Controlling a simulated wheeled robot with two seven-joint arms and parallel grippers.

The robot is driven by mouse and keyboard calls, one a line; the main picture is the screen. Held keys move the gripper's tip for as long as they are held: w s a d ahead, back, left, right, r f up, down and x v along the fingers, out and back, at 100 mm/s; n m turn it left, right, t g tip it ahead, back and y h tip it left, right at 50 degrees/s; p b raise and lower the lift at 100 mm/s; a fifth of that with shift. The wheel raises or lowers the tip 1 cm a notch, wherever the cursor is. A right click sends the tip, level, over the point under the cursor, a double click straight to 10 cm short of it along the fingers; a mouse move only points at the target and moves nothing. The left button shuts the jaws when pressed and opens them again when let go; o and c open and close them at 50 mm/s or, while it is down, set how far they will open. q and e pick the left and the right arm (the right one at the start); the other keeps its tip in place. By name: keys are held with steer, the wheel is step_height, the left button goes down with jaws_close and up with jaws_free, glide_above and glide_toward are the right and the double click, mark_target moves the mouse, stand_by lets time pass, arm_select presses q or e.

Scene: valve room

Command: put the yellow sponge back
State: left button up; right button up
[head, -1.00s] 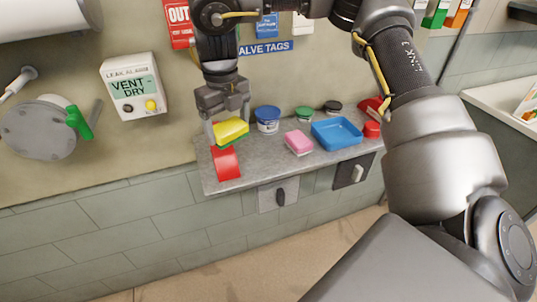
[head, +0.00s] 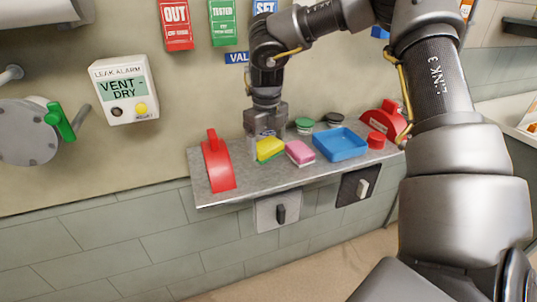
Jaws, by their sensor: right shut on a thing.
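The yellow sponge (head: 270,149), with a green underside, is in my right gripper (head: 266,147), which is shut on it. The sponge is at or just above the grey shelf (head: 225,196), directly left of the pink sponge (head: 300,152). I cannot tell whether its underside touches the shelf. The gripper comes down from above, one finger showing at the sponge's left side. My left gripper is not in view.
A red curved piece (head: 218,164) stands at the shelf's left end. A blue tray (head: 340,143), a green-lidded jar (head: 304,125), a dark-lidded jar (head: 335,119) and a red cap (head: 376,140) are to the right. Bare shelf lies in front.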

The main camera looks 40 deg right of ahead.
mark_target(268, 154)
steer(key=shift+f, duration=0.15)
steer(key=f, duration=0.3)
steer(key=shift+d+f, duration=0.25)
steer(key=shift+d, duration=0.05)
steer(key=shift+a, duration=0.1)
steer(key=shift+f, duration=0.1)
steer(key=o, duration=0.9)
